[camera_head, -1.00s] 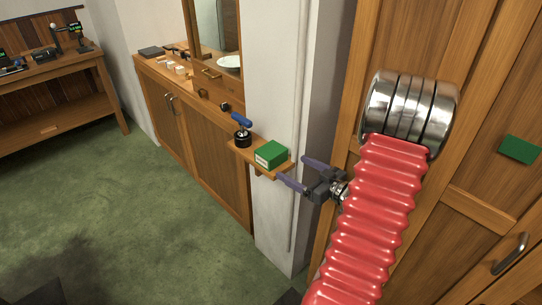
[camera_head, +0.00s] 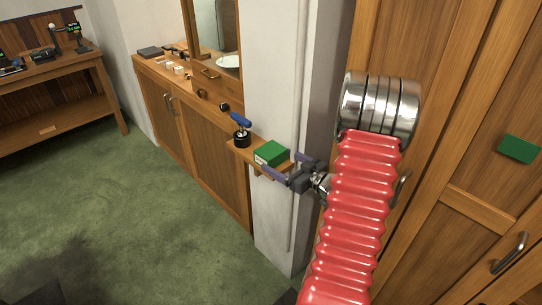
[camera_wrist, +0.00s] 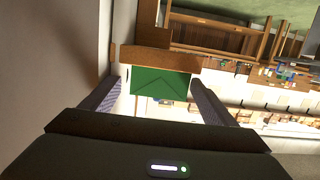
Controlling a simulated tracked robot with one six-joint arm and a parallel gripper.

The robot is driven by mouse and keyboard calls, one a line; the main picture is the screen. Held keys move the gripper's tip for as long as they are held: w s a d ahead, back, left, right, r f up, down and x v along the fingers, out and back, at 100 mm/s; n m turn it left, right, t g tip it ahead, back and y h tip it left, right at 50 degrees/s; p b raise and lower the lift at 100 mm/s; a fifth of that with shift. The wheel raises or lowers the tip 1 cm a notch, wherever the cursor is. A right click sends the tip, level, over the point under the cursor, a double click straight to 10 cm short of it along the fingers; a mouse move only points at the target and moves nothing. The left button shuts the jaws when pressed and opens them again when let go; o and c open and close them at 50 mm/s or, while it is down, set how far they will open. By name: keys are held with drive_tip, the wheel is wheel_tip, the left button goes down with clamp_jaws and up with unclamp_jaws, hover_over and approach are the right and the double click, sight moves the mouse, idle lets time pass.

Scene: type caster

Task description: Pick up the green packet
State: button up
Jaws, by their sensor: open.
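The green packet (camera_head: 271,153) is a small box with a green top and a pale side. It sits on a small wooden shelf (camera_head: 243,153) fixed to the pale wall post. My gripper (camera_head: 288,168) is open, with its fingers at the right end of the packet. In the wrist view the packet (camera_wrist: 160,82) shows its green face between and just beyond the two fingers of my gripper (camera_wrist: 158,90). I cannot tell whether either finger touches it. The wooden shelf (camera_wrist: 150,57) shows behind the packet there.
Wooden doors (camera_head: 455,120) rise at right. The green floor (camera_head: 110,200) is clear.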

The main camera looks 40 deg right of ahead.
drive_tip(key=shift+w+a+f, duration=0.1)
drive_tip(key=shift+w+f, duration=0.1)
drive_tip(key=shift+w, duration=1.1)
drive_tip(key=shift+w+f, duration=0.2)
drive_tip(key=shift+w, duration=1.05)
drive_tip(key=c, duration=1.8)
drive_tip(key=shift+r, duration=0.1)
drive_tip(key=shift+c, duration=0.2)
